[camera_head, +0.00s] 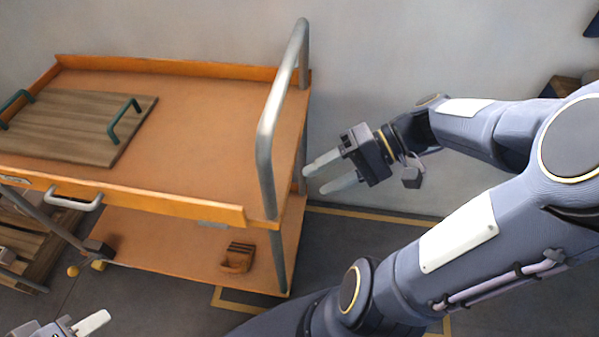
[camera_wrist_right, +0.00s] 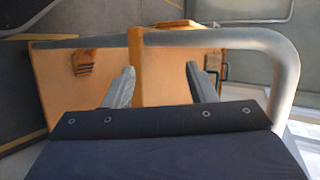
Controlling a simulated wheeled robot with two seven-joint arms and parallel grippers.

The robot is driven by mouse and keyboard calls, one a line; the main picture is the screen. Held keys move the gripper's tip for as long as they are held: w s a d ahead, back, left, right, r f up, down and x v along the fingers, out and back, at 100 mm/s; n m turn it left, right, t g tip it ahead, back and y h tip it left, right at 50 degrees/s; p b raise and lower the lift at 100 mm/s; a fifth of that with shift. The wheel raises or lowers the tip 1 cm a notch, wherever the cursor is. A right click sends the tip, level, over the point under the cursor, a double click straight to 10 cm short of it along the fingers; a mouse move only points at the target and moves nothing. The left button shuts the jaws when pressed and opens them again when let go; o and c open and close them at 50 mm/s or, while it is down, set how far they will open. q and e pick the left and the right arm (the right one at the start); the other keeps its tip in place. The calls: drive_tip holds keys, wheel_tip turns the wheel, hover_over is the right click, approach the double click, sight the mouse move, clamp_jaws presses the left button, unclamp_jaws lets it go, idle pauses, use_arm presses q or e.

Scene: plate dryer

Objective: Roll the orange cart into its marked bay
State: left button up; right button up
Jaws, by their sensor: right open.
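The orange cart (camera_head: 200,180) stands at the left of the head view, with two shelves and a grey tubular push handle (camera_head: 266,135) at its right end. The handle also shows in the right wrist view (camera_wrist_right: 285,75), curving around beyond my fingers. My right gripper (camera_head: 328,174) is open and empty, just right of the handle, with its fingers pointing toward the cart. Yellow floor lines (camera_head: 375,216) mark a bay on the floor at the cart's right, partly hidden by my right arm. Part of my left gripper (camera_head: 85,326) shows at the bottom left; its second finger is not clear.
A wooden tray (camera_head: 75,125) with green handles lies on the cart's top shelf. A small brown crate (camera_head: 237,258) sits on the lower shelf. A wooden pallet-like object (camera_head: 30,245) is at the far left. A grey wall runs behind the cart.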

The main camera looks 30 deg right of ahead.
drive_tip(key=w+d+f+m+t+y+b, duration=0.2)
drive_tip(key=w+d+f+t+b, duration=0.15)
drive_tip(key=d+f+b, duration=0.35)
drive_tip(key=m+t+b, duration=0.1)
drive_tip(key=t, duration=0.3)
approach(295, 161)
drive_tip(key=b+x, duration=0.2)
drive_tip(key=x, duration=0.9)
drive_tip(key=shift+w+f, duration=0.15)
use_arm(q)
wheel_tip(295, 161, down, 13)
drive_tip(key=shift+a, duration=0.1)
drive_tip(key=shift+f, duration=0.1)
use_arm(e)
clamp_jaws()
